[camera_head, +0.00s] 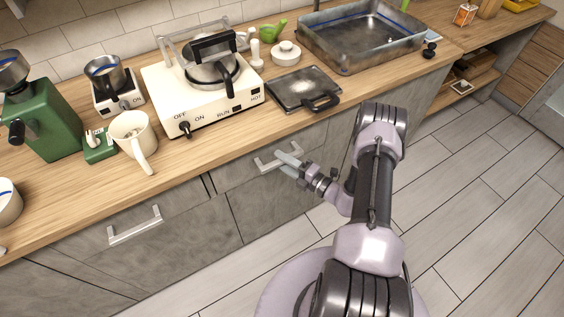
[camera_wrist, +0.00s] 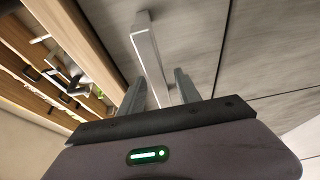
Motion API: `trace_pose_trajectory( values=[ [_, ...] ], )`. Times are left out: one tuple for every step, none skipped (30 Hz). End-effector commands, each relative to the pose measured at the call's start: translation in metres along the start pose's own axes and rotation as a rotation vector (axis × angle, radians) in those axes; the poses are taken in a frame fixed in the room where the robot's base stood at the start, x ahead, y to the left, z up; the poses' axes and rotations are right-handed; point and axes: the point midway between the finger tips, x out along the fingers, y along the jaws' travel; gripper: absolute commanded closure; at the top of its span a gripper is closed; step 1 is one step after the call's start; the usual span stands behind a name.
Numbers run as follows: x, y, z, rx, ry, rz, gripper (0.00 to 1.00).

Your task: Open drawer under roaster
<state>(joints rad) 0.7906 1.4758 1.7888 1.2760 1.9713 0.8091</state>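The white roaster (camera_head: 205,90) stands on the wooden counter, with OFF, ON, RUN and HOT labels on its front. Below it is a grey drawer (camera_head: 236,175), which looks flush with the cabinet front. Its pale bar handle (camera_head: 267,165) is partly hidden behind my gripper (camera_head: 287,158) in the head view. In the wrist view, the handle (camera_wrist: 147,48) runs between the two fingers of my gripper (camera_wrist: 160,90). The fingers are apart, with gaps on both sides of the bar. I cannot tell whether either finger touches it.
A second drawer handle (camera_head: 134,226) is on the cabinet to the left. The counter holds a green grinder (camera_head: 48,120), a white mug (camera_head: 134,134), a dark flat tray (camera_head: 303,88) and a metal sink basin (camera_head: 360,38). The tiled floor (camera_head: 460,190) at right is clear.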

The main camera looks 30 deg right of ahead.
Motion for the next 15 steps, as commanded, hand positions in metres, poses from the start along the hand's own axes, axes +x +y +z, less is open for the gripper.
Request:
trace_pose_trajectory(
  values=[
    [0.0021, -0.0001, -0.0002, 0.0, 0.001, 0.0, 0.6],
    [0.0029, 0.0001, -0.0003, 0.0, 0.001, 0.0, 0.6],
    [0.0034, 0.0003, -0.0003, 0.0, 0.001, 0.0, 0.6],
    [0.0035, 0.0005, -0.0003, 0.0, 0.001, 0.0, 0.6],
    [0.0035, 0.0005, -0.0002, 0.0, 0.001, 0.0, 0.6],
    [0.0034, 0.0006, -0.0002, 0.0, 0.001, 0.0, 0.6],
    [0.0033, 0.0006, -0.0002, 0.0, 0.001, 0.0, 0.6],
    [0.0033, 0.0006, -0.0001, 0.0, 0.001, 0.0, 0.6],
    [0.0032, 0.0006, -0.0001, 0.0, 0.001, 0.0, 0.64],
    [0.0032, 0.0006, -0.0001, 0.0, 0.001, 0.0, 0.7],
    [0.0031, 0.0006, -0.0001, 0.0, 0.001, 0.0, 0.76],
    [0.0031, 0.0006, -0.0001, 0.0, 0.001, 0.0, 0.84],
    [0.0031, 0.0006, -0.0001, 0.0, 0.001, 0.0, 0.89],
    [0.0031, 0.0006, -0.0001, 0.0, 0.001, 0.0, 0.95],
    [0.003, 0.0006, -0.0001, 0.0, 0.001, 0.0, 1.0]
  ],
)
